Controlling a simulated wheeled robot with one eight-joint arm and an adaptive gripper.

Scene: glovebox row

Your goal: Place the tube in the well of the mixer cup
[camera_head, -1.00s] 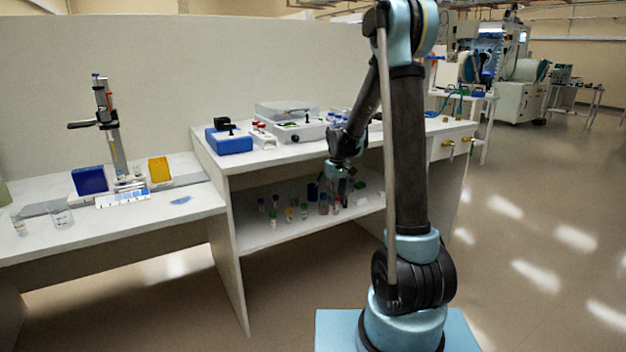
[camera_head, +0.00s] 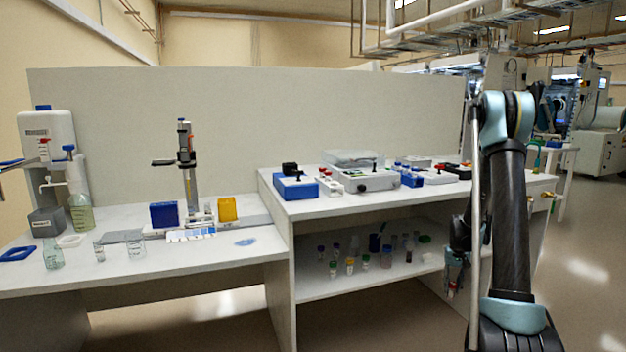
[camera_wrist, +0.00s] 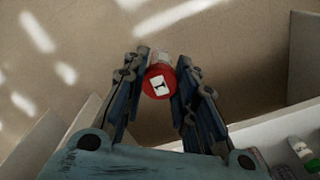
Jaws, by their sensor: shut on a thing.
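My gripper (camera_wrist: 160,85) is shut on a tube with a red cap (camera_wrist: 158,82) that bears a white label with a dark mark. The cap faces the wrist camera, and most of the tube's body is hidden below it. In the head view my gripper (camera_head: 453,282) hangs low at the right, in front of the shelf unit, with the red cap small between its fingers. A blue device with a black part on top (camera_head: 296,187) stands on the upper bench. I cannot tell for sure which device holds the mixer cup, and no well is clearly visible.
Several capped tubes and bottles stand on the lower shelf (camera_head: 325,290). A grey-white device with a clear lid (camera_head: 368,182) and small racks occupy the upper bench. The lower left bench (camera_head: 190,257) holds a stand and glassware. Open floor lies under the gripper.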

